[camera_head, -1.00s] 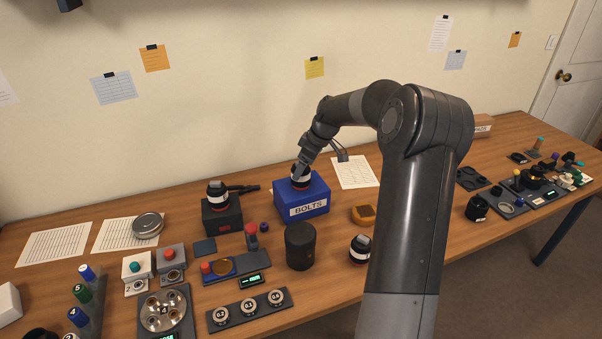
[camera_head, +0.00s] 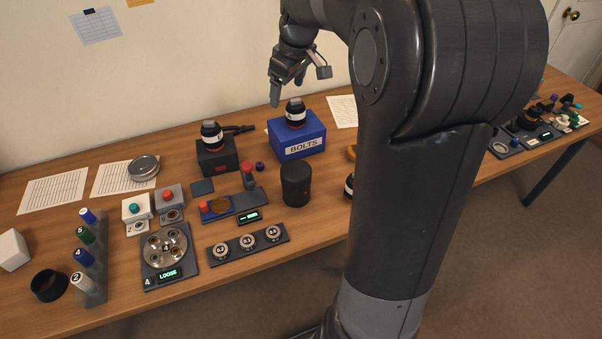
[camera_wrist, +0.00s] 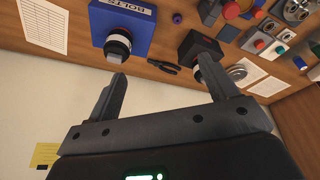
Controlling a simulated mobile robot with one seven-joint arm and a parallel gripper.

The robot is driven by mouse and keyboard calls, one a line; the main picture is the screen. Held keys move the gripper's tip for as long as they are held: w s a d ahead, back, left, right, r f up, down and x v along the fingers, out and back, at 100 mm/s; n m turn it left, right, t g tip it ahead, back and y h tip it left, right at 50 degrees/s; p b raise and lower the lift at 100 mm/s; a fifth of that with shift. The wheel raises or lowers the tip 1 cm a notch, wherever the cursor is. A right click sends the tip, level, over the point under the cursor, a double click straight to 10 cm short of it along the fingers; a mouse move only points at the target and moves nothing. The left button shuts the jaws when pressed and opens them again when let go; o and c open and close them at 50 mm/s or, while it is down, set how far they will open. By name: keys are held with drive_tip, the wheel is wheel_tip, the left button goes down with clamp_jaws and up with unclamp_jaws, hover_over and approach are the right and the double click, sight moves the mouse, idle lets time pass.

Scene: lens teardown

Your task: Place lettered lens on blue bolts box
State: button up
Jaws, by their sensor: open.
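The blue bolts box (camera_head: 310,149) stands near the back of the bench with its label facing the front. A black lens with a white band (camera_head: 296,113) stands upright on top of it; any letter on the band is too small to read surely. In the wrist view the lens (camera_wrist: 117,42) sits on the box (camera_wrist: 140,18). My gripper (camera_head: 288,96) is open and empty, above and behind the lens and apart from it. Its two fingers also show in the wrist view (camera_wrist: 160,82). Another banded lens (camera_head: 212,136) stands on a black block.
A dark cylinder (camera_head: 296,184) stands in front of the box. Another lens (camera_head: 349,187) is partly hidden behind my arm. A row of weights (camera_head: 247,243), a carousel tray (camera_head: 168,250) and buttons (camera_head: 169,197) fill the left. Paper sheets lie along the back.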

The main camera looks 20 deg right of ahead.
drive_tip(key=s+a+m+t, duration=0.1)
drive_tip(key=s+a+m, duration=0.2)
drive_tip(key=s, duration=1.1)
drive_tip(key=s+a+m+t+h, duration=0.1)
drive_tip(key=s+a+m, duration=0.2)
drive_tip(key=s, duration=1.1)
drive_tip(key=shift+a+f+m+t, duration=0.3)
drive_tip(key=shift+a+m, duration=0.1)
drive_tip(key=shift+a, duration=0.75)
